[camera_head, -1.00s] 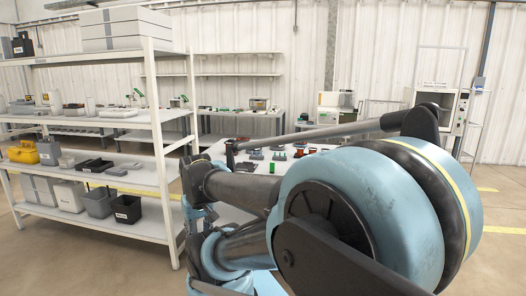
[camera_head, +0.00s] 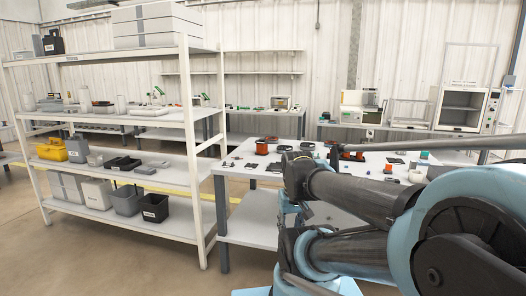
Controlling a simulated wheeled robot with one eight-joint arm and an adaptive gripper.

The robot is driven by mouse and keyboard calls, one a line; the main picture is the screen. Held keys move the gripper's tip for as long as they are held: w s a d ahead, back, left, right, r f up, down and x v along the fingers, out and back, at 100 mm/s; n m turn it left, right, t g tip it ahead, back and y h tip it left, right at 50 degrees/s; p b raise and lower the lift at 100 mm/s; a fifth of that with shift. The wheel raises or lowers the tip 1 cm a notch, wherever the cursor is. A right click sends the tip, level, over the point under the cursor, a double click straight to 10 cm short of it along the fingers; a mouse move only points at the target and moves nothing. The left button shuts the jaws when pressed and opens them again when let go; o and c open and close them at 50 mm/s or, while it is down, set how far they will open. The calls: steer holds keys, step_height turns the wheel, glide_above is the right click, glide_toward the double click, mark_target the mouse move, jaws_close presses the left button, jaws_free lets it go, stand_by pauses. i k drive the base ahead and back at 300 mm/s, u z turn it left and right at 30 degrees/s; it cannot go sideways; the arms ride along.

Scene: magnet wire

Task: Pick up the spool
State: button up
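Several copper-orange spools stand on the white worktable (camera_head: 245,166). One squat spool (camera_head: 261,148) is at the left part of the tabletop. Another orange spool (camera_head: 359,156) shows farther right, and a small orange one (camera_head: 388,168) stands to the right of that. I cannot tell which one is the task's spool.
A white shelf rack (camera_head: 190,130) with bins stands to the left. My arm covers the table's front right. Small dark parts lie about the tabletop. Back benches and an open-fronted cabinet (camera_head: 462,108) line the wall.

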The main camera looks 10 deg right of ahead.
mark_target(261, 144)
steer(key=z, duration=0.1)
steer(key=i, duration=1)
steer(key=u, duration=0.1)
